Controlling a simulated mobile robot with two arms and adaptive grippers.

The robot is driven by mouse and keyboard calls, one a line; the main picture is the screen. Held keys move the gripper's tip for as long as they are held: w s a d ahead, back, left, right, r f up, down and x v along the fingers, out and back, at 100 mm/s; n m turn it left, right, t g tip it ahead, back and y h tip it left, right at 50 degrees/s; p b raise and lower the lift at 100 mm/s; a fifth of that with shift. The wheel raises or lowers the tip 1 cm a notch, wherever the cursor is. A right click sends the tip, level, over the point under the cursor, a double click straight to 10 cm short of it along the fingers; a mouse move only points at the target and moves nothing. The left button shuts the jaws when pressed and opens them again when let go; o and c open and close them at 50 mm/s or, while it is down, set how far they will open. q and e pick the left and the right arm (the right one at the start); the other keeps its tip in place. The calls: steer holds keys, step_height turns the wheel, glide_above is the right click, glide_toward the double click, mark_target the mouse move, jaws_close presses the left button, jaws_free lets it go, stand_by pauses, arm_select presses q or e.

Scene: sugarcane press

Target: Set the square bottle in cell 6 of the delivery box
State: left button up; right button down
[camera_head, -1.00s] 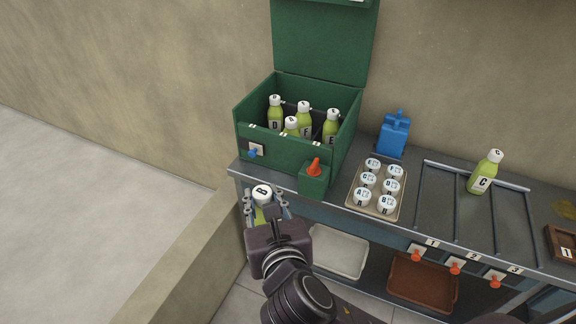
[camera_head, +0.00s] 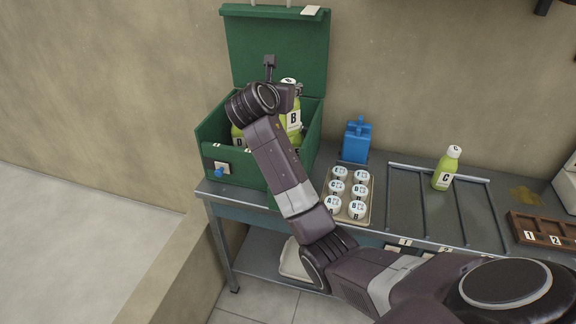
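The green delivery box (camera_head: 203,150) stands on the left end of the bench with its lid up. A green bottle with a white cap, labelled B (camera_head: 292,120), is upright at the right part of the box opening. My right gripper (camera_head: 296,90) is at its neck and appears shut on it, partly hidden by my wrist. I cannot tell whether the bottle touches the box floor. Another green bottle (camera_head: 238,138) shows in the box at the left; my arm hides most of the inside and the cell numbers. My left gripper is out of view.
Right of the box are a tray (camera_head: 368,213) of several lettered white caps, a blue container (camera_head: 356,140), and a rack of rails (camera_head: 400,210) with bottle C (camera_head: 446,168). A brown numbered holder (camera_head: 540,232) is farther right. The wall is close behind.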

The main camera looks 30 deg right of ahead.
mark_target(288, 132)
step_height(288, 132, down, 14)
steer(key=shift+r, duration=0.1)
step_height(288, 132, down, 5)
steer(key=shift+r, duration=0.1)
steer(key=c, duration=1.8)
jaws_free()
steer(key=shift+a+f, duration=0.1)
steer(key=shift+f, duration=0.1)
steer(key=v, duration=1.2)
steer(key=shift+r+b, duration=0.2)
steer(key=shift+b, duration=0.2)
